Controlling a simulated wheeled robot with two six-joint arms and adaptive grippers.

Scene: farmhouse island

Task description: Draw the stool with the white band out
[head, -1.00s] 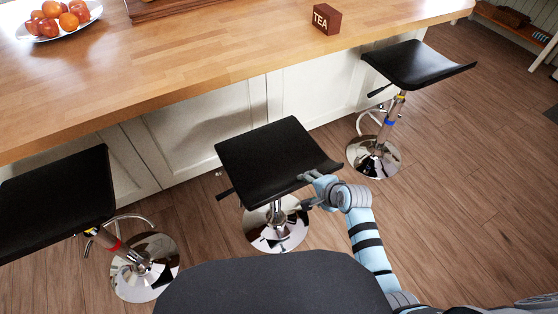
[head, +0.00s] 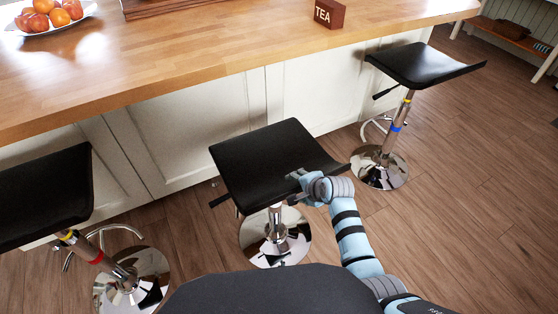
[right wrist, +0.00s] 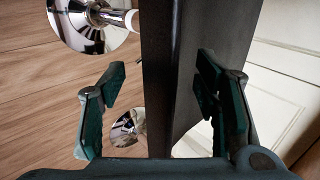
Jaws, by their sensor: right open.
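The middle stool (head: 262,162) has a black seat, a chrome column and a round chrome base on the floor before the island. A white band (right wrist: 133,20) shows on a chrome column in the right wrist view; in the head view the middle stool's band is hard to make out under the seat. My right gripper (head: 298,187) is at the seat's near right edge. In the right wrist view the gripper (right wrist: 160,80) is open, with the dark seat edge (right wrist: 158,50) between its fingers and a gap on the left side. My left gripper is out of view.
A stool with red and yellow bands (head: 45,195) stands at left. A stool with blue and yellow bands (head: 425,66) stands at right. The wooden island top (head: 200,60) bears a TEA box (head: 329,14) and a fruit plate (head: 85,13). Floor at right is clear.

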